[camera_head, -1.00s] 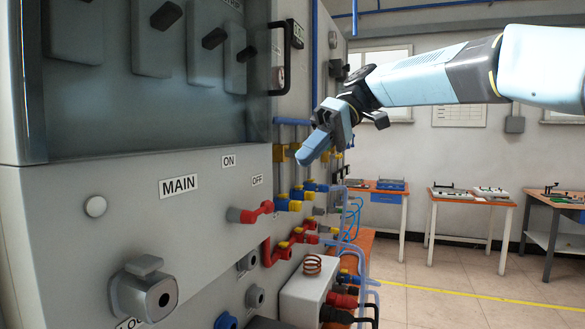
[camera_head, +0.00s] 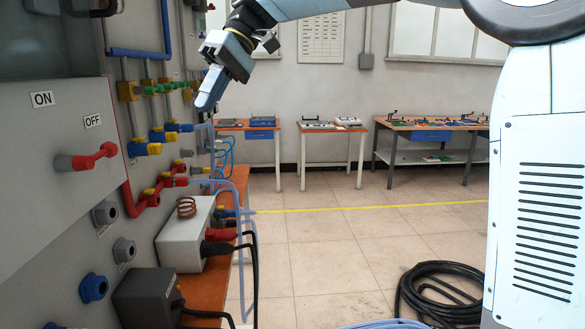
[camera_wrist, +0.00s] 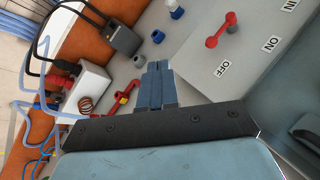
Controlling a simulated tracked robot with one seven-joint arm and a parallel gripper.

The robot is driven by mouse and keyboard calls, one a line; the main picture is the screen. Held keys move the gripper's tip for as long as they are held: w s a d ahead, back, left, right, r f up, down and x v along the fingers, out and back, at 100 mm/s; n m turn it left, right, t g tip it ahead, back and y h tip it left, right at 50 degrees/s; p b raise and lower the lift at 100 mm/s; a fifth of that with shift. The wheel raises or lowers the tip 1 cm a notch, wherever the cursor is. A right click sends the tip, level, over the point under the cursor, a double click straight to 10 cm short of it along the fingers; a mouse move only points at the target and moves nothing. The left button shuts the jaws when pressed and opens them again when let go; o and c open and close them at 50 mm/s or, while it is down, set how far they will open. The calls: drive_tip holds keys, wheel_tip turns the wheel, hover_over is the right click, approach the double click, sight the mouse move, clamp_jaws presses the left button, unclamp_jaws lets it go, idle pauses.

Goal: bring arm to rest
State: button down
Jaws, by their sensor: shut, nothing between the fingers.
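My gripper (camera_head: 209,100) is in the upper left of the head view, its blue fingers together and pointing down and left. It is empty and in the air, in front of the heater cabinet (camera_head: 47,211) and its pipes. In the wrist view my gripper (camera_wrist: 158,64) shows its two fingers side by side and closed, with the cabinet panel behind them. My arm runs from the gripper up and right out of the head view.
A red lever (camera_head: 87,157) and red and yellow valves (camera_head: 150,196) stick out of the cabinet. A white box with a copper coil (camera_head: 186,207) sits on an orange bench. Tables (camera_head: 330,128) line the back wall.

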drive_tip(key=s+d+f+m+t+h, duration=0.1)
drive_tip(key=s+d+f+m+t, duration=0.2)
drive_tip(key=d, duration=1)
drive_tip(key=s+d+f+m+t+h, duration=0.2)
drive_tip(key=s+d+f+m+t, duration=0.2)
drive_tip(key=d+f, duration=0.6)
drive_tip(key=s+d+f+m+t+h, duration=0.2)
drive_tip(key=s+d+f+m, duration=0.3)
drive_tip(key=d, duration=1.1)
drive_tip(key=shift+s+f+t, duration=0.3)
drive_tip(key=shift+f+t, duration=0.4)
drive_tip(key=shift+f, duration=0.05)
